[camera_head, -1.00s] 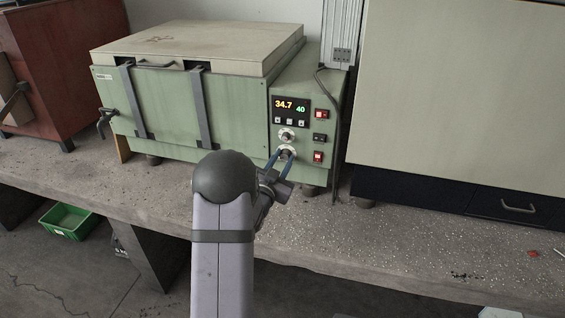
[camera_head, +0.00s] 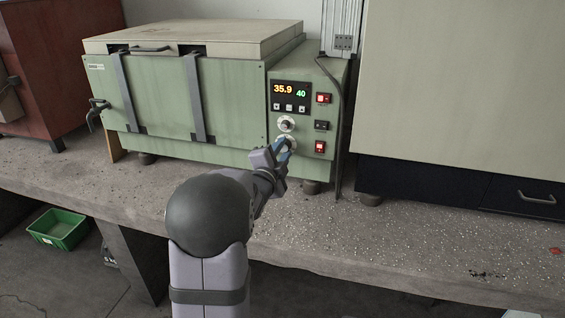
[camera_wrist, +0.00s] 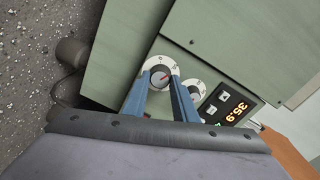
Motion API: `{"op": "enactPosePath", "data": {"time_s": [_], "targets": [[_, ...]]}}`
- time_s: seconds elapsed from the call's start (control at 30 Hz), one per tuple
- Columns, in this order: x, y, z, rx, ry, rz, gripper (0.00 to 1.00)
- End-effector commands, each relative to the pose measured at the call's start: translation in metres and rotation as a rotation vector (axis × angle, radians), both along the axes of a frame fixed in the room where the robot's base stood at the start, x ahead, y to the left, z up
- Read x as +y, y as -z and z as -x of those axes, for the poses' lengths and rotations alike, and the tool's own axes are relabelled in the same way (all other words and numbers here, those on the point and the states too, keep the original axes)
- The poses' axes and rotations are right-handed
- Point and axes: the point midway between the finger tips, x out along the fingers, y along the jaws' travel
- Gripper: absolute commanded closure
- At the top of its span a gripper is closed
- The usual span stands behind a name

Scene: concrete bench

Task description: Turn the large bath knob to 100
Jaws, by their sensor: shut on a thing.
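The green bath (camera_head: 240,105) stands on the bench with its lid shut. Its panel display (camera_head: 290,95) reads 35.9 in orange and 40 in green. My gripper (camera_head: 286,146) reaches the lower knob on the panel; in the wrist view its blue fingers (camera_wrist: 163,80) are shut on this large knob (camera_wrist: 160,73), one on each side. The knob has a pale numbered dial and a red pointer line; the numbers are too small to read surely. The fingers hide part of the dial. A smaller knob (camera_head: 286,124) sits just above it, partly behind a finger in the wrist view (camera_wrist: 197,89).
Red lit switches (camera_head: 320,147) and a black one are close to the right of the knobs. A dark cable (camera_head: 341,140) hangs beside the bath. A large beige cabinet (camera_head: 455,90) stands at the right.

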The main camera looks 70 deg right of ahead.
Motion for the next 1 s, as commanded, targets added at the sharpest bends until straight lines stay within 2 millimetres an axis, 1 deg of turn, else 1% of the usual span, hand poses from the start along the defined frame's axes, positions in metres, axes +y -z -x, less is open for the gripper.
{"op": "enactPosePath", "data": {"time_s": [0.03,0.7,1.0], "targets": [[0.0004,0.0079,0.0001,-0.044,0.0,0.0,0.97],[0.0003,0.0101,0.0011,-0.682,-0.001,0.001,0.97],[0.0001,0.009,0.0004,-0.927,-0.002,-0.003,0.97]]}}
